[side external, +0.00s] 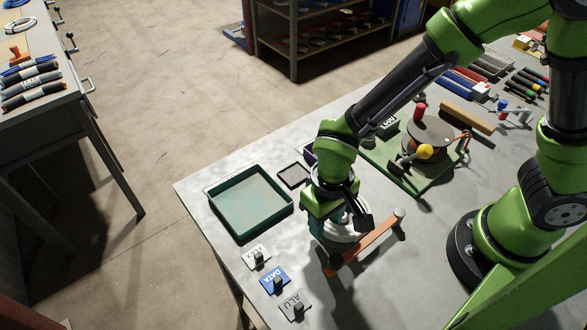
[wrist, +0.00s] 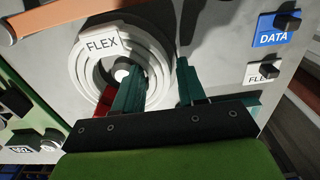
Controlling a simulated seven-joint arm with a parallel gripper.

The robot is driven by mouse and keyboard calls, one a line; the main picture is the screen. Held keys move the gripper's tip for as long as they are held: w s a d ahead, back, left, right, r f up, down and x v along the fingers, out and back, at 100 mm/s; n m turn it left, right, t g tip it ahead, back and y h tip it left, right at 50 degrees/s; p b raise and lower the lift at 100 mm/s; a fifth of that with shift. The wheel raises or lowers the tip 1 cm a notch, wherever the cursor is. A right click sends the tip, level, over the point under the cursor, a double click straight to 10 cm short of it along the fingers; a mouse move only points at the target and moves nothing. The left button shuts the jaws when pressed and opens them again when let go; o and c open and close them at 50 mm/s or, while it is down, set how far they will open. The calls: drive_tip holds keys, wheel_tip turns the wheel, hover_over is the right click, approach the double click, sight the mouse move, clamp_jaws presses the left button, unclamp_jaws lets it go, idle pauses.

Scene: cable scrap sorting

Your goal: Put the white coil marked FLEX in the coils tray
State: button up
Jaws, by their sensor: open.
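The white coil marked FLEX (wrist: 88,66) lies flat on the bench in the wrist view, its label facing up. In the side external view the coil (side external: 346,236) shows partly, under my gripper (side external: 347,222). My gripper also shows in the wrist view (wrist: 158,68), its two dark green fingers apart. One finger overlaps the coil's middle and the other is just outside its right side. I cannot tell how far the tips are above the bench. The shallow green tray (side external: 229,224) stands to the left of my gripper and looks empty; I cannot read its label.
Cards marked FLEX (side external: 253,254), DATA (side external: 273,277) and ALU (side external: 293,304), each with a dark knob, lie near the front edge. An orange-brown bar (side external: 372,243) lies beside the coil. A green board with a reel (side external: 428,134) stands behind. A small dark square (side external: 293,175) lies near the tray.

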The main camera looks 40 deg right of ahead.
drive_tip(key=shift+f, duration=0.1)
clamp_jaws()
drive_tip(key=shift+r, duration=1.6)
drive_tip(key=w+a, duration=0.3)
drive_tip(key=w, duration=0.2)
drive_tip(key=w+a, duration=0.8)
drive_tip(key=w, duration=0.1)
drive_tip(key=shift+w+a+r, duration=0.25)
drive_tip(key=shift+w+r, duration=0.05)
drive_tip(key=shift+w, duration=0.05)
drive_tip(key=shift+w+a+f, duration=0.15)
drive_tip(key=shift+w+a, duration=0.05)
drive_tip(key=shift+f, duration=1.1)
